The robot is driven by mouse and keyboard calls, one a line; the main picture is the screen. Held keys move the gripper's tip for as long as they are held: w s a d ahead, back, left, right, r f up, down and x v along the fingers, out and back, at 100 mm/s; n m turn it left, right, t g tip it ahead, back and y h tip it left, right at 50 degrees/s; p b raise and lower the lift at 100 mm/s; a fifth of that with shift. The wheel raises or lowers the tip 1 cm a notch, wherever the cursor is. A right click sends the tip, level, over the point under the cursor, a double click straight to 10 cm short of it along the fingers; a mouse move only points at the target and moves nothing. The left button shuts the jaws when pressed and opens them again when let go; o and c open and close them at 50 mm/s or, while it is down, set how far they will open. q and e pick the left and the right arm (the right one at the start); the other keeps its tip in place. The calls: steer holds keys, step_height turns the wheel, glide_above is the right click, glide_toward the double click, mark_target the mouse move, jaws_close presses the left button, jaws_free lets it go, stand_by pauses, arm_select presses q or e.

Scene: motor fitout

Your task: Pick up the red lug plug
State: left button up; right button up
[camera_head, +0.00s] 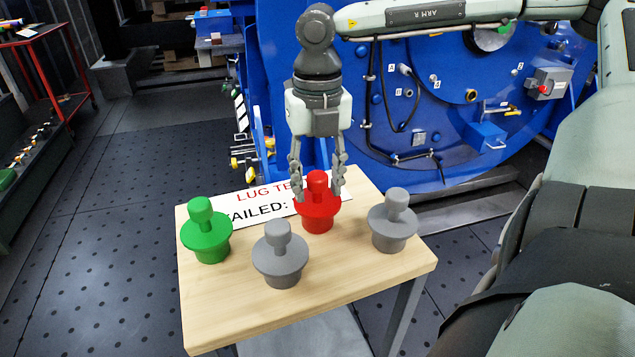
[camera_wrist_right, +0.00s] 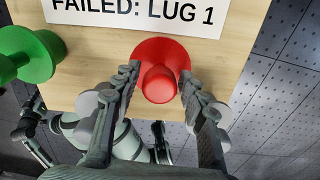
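The red lug plug (camera_head: 318,213) stands upright on the small wooden table (camera_head: 230,315), with a round flange and a knob on top. My right gripper (camera_head: 319,192) comes down from above, its fingers open on either side of the red knob. In the right wrist view the red plug (camera_wrist_right: 159,80) lies between the two fingertips (camera_wrist_right: 157,82). A gap shows between the fingers and the knob. My left gripper is not visible in the head view.
A green plug (camera_head: 206,230) stands at the table's left, and grey plugs (camera_head: 281,254) (camera_head: 393,220) stand at the front and right. A white sign (camera_head: 245,205) lies behind them. A large blue machine (camera_head: 440,100) is behind the table.

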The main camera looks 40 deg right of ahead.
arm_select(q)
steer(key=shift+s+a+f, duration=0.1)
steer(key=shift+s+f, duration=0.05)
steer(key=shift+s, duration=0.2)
arm_select(e)
jaws_close()
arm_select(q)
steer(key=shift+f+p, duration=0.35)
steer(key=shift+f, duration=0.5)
arm_select(e)
step_height(320, 180, up, 28)
